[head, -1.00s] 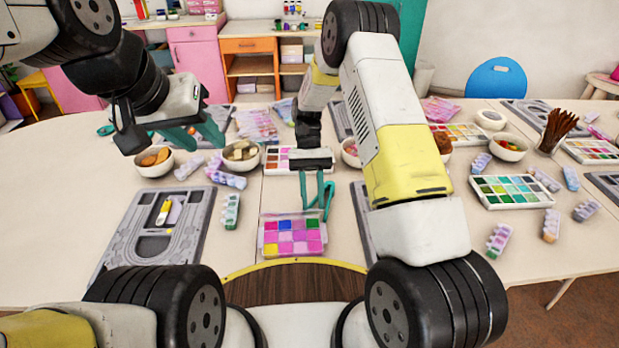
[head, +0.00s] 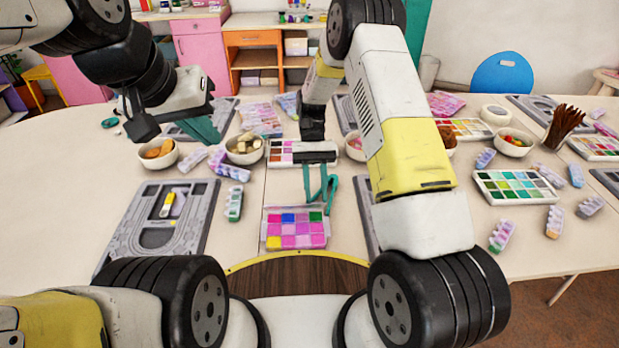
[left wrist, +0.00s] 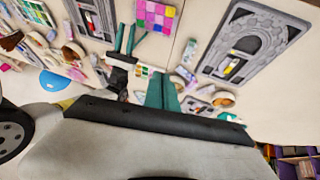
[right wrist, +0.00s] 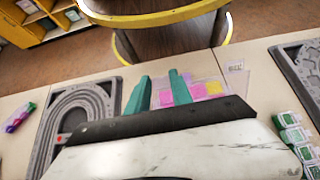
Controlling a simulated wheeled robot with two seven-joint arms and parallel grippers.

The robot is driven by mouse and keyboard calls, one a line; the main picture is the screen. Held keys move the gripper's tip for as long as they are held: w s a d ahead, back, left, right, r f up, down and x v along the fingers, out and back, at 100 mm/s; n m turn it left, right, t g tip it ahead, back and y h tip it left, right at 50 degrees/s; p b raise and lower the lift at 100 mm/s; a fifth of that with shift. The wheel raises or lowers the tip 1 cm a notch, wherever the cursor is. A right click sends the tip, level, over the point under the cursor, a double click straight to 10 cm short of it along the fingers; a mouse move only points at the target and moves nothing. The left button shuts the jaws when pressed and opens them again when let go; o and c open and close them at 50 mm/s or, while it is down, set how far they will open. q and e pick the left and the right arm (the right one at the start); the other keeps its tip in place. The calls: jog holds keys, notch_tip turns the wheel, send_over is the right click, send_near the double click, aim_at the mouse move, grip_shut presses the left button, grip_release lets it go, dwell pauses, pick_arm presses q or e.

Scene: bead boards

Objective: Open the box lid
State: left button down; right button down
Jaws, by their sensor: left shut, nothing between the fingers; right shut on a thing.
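The bead box (head: 296,241) has a clear lid (head: 268,211) and pink, blue and green compartments. It sits at the near middle of the table. My right gripper (head: 317,198) points down at the box's far edge, shut on the lid; the exact contact is hard to see. In the right wrist view its green fingers (right wrist: 160,78) stand beside the clear lid (right wrist: 236,66) and the coloured squares. My left gripper (head: 212,136) is shut and empty, above the table at the far left, away from the box. Its fingers meet in the left wrist view (left wrist: 162,75).
A grey bead board (head: 196,222) lies left of the box; another is partly hidden under my right arm. Bowls (head: 158,163), (head: 244,160), small bead cases (head: 234,203) and paint palettes (head: 514,199) surround the area.

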pick_arm(q)
notch_tip(320, 180, down, 8)
jog(key=w+d+n+g+h, duration=0.1)
jog(key=d+n+g+h, duration=0.1)
jog(key=n+g, duration=0.3)
jog(key=n+t+h, duration=0.3)
jog(key=n+h, duration=1.2)
jog(key=n, duration=1.1)
send_near(293, 207)
jog(key=s+d+r, duration=0.1)
jog(key=s, duration=0.1)
jog(key=s+d+r, duration=0.1)
jog(key=s+d, duration=0.1)
jog(key=shift+s+d+r, duration=0.1)
jog(key=shift+d+r, duration=0.05)
jog(key=shift+d, duration=0.15)
jog(key=x, duration=1)
jog(key=shift+n, duration=0.3)
jog(key=shift+w, duration=0.2)
